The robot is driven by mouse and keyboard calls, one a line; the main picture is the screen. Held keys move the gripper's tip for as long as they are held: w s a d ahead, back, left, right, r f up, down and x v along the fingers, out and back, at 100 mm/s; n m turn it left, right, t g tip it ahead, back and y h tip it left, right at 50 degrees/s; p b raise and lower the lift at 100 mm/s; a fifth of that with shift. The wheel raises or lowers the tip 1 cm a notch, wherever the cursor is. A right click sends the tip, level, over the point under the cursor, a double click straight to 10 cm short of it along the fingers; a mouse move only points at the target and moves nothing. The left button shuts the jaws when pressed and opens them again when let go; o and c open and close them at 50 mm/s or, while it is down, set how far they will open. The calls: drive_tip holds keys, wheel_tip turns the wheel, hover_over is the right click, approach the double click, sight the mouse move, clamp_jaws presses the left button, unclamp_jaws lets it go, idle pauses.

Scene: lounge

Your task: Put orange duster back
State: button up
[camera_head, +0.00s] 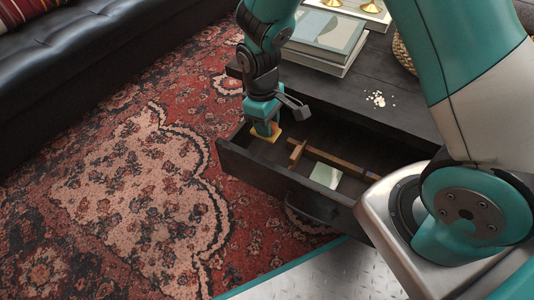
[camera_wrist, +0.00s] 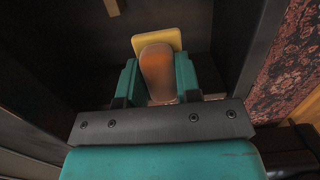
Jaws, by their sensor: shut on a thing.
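The orange duster (camera_wrist: 157,72) is between the two teal fingers of my gripper (camera_wrist: 158,82), which is shut on it. It has an orange-brown handle and a yellow pad (camera_wrist: 172,38) at its far end. In the head view my gripper (camera_head: 264,127) is low in the left compartment of an open dark drawer (camera_head: 268,179), and the duster's yellow edge (camera_head: 277,137) shows beside the fingers. I cannot tell whether the pad touches the drawer floor.
White crumbs (camera_head: 379,98) and stacked books (camera_head: 323,45) are on the black table (camera_head: 385,65) above. A patterned rug (camera_head: 130,160) lies left of the drawer.

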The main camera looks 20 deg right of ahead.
sight(268, 156)
wheel_tip(268, 156, down, 9)
drive_tip(key=b, duration=0.3)
drive_tip(key=shift+b, duration=0.4)
drive_tip(key=shift+f, duration=0.1)
drive_tip(key=o, duration=0.9)
drive_tip(key=shift+c, duration=0.2)
